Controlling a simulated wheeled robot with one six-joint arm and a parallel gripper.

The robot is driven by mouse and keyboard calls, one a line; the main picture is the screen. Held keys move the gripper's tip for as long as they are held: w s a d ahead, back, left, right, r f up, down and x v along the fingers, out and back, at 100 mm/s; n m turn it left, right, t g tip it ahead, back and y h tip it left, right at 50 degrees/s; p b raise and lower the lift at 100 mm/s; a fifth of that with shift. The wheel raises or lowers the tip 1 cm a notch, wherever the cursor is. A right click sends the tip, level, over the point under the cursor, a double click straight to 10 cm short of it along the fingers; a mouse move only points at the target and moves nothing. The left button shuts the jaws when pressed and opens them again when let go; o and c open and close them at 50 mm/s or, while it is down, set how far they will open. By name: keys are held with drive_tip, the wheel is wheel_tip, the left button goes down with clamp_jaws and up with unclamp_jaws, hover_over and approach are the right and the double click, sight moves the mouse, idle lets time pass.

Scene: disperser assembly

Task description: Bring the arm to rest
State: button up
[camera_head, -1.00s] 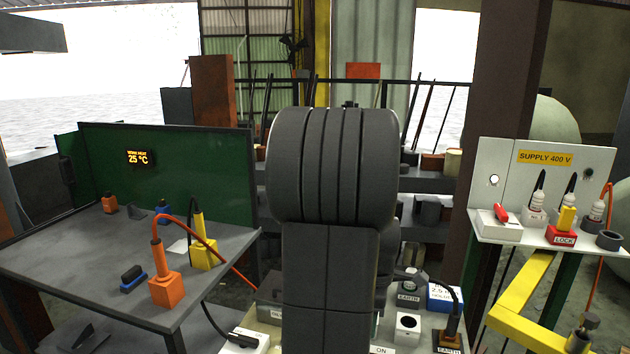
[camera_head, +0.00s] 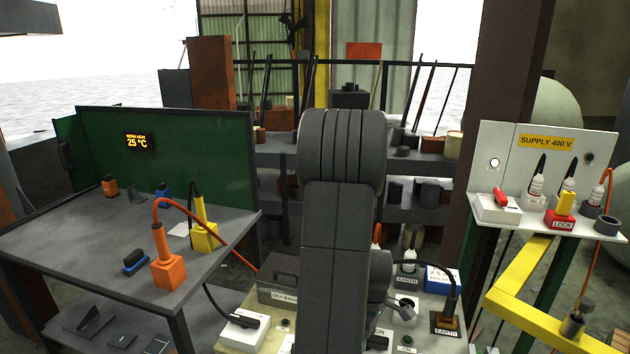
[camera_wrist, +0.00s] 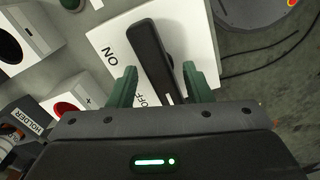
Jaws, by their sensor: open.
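My gripper (camera_wrist: 160,70) is open in the wrist view. Its two green fingers stand apart on either side of a black switch lever (camera_wrist: 147,50). I cannot tell whether either finger touches the lever. The lever is on a white plate (camera_wrist: 196,42) marked ON and OFF. In the head view my arm stands upright in the middle, over the low bench, and hides most of the gripper and the switch.
A grey table (camera_head: 60,250) with orange and yellow blocks stands left. The supply panel (camera_head: 510,165) and a yellow frame (camera_head: 520,280) stand right.

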drive_tip(key=m+p, duration=0.1)
drive_tip(key=m, duration=0.3)
drive_tip(key=shift+r+p, duration=0.1)
drive_tip(key=shift+p, duration=0.25)
drive_tip(key=shift+m, duration=0.4)
